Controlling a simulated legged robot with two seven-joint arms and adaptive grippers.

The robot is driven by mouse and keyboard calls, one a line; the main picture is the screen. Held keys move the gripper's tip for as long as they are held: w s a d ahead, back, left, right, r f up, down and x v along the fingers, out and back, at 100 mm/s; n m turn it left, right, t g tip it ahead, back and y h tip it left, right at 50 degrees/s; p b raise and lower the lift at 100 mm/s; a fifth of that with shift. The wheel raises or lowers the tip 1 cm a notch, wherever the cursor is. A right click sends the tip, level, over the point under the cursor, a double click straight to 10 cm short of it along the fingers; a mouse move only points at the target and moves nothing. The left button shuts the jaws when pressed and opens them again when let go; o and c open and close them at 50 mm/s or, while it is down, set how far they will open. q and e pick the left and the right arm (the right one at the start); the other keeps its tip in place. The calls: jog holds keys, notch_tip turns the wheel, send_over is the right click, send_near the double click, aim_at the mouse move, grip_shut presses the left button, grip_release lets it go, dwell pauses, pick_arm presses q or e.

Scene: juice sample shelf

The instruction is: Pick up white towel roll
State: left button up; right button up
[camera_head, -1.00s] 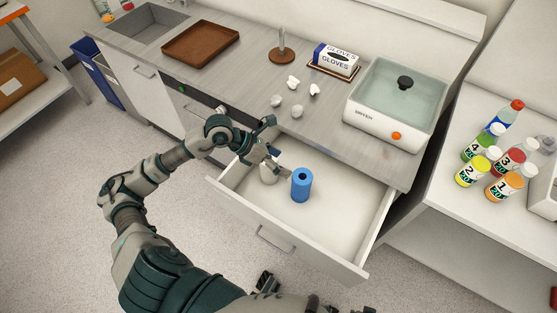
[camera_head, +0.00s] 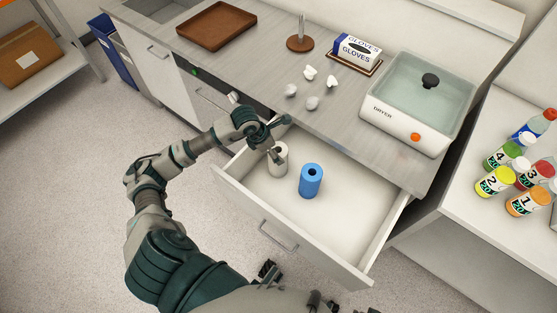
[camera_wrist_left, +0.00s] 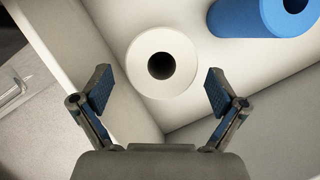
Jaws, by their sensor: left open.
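The white towel roll (camera_head: 278,163) stands upright in the open drawer (camera_head: 345,222), near its left side. In the left wrist view the roll (camera_wrist_left: 140,75) is seen from above, with its dark core hole between and beyond my fingertips. My left gripper (camera_head: 275,150) is above the roll, partly covering its top in the head view. In the left wrist view the gripper (camera_wrist_left: 158,90) is open, with one finger on each side and a gap to the roll. A blue roll (camera_head: 311,181) stands just right of the white one and also shows in the wrist view (camera_wrist_left: 250,18).
The counter above the drawer holds a dryer (camera_head: 400,125), crumpled white pieces (camera_head: 310,72), a gloves box (camera_head: 358,50), a wooden stand (camera_head: 299,43) and a brown tray (camera_head: 217,26). Several bottles (camera_head: 528,200) stand on the right shelf. The drawer's right half is clear.

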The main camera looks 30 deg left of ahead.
pick_arm(q)
jog(key=x, duration=0.5)
jog(key=shift+d+b, duration=0.1)
jog(key=shift+b, duration=0.2)
pick_arm(e)
jog(key=shift+v, duration=1.1)
pick_arm(q)
jog(key=c, duration=1.4)
pick_arm(e)
jog(key=shift+w, duration=0.1)
